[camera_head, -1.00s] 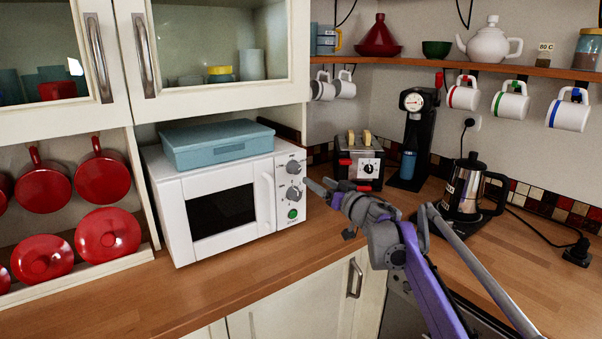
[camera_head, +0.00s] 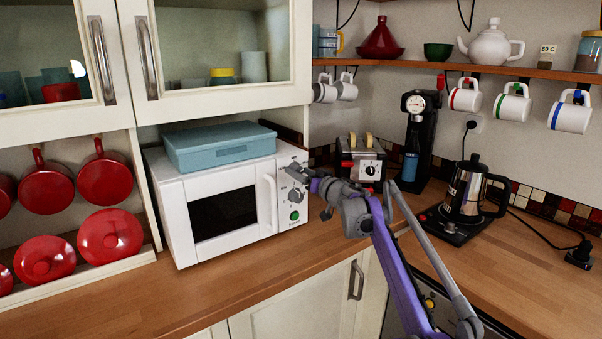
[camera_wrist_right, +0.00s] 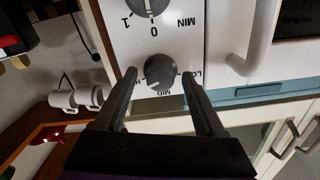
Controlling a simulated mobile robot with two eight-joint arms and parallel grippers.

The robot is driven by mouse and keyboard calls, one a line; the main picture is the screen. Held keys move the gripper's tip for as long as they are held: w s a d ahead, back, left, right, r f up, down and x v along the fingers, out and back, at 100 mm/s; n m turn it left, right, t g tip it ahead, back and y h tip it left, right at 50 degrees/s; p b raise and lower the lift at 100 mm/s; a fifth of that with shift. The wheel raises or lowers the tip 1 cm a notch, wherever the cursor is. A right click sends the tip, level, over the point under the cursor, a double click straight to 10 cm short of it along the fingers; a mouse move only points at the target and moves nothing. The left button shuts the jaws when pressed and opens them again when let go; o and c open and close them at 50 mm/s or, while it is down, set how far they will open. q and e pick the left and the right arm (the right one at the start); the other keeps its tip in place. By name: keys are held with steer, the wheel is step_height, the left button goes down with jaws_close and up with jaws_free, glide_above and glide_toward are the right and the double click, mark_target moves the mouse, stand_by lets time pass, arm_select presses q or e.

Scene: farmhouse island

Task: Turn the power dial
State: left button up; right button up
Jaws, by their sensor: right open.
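The white microwave (camera_head: 222,205) stands on the wooden counter, with two dials and a green button on its right panel. The power dial, marked LO, MID and HI, is the upper one. In the right wrist view, which is upside down, this grey dial (camera_wrist_right: 160,78) sits between the fingertips of my open right gripper (camera_wrist_right: 158,73). A gap shows on each side, and I cannot tell how far the tips reach around it. My left gripper is not in view.
The lower dial (camera_head: 296,195), marked 0, 1 and MIN, sits just below. The microwave door handle (camera_head: 270,204) sticks out beside the panel. A blue box (camera_head: 220,147) lies on top. A toaster (camera_head: 361,165) stands to the right. The counter in front (camera_head: 230,290) is clear.

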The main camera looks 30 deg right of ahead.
steer(key=shift+c, duration=0.4)
jaws_close()
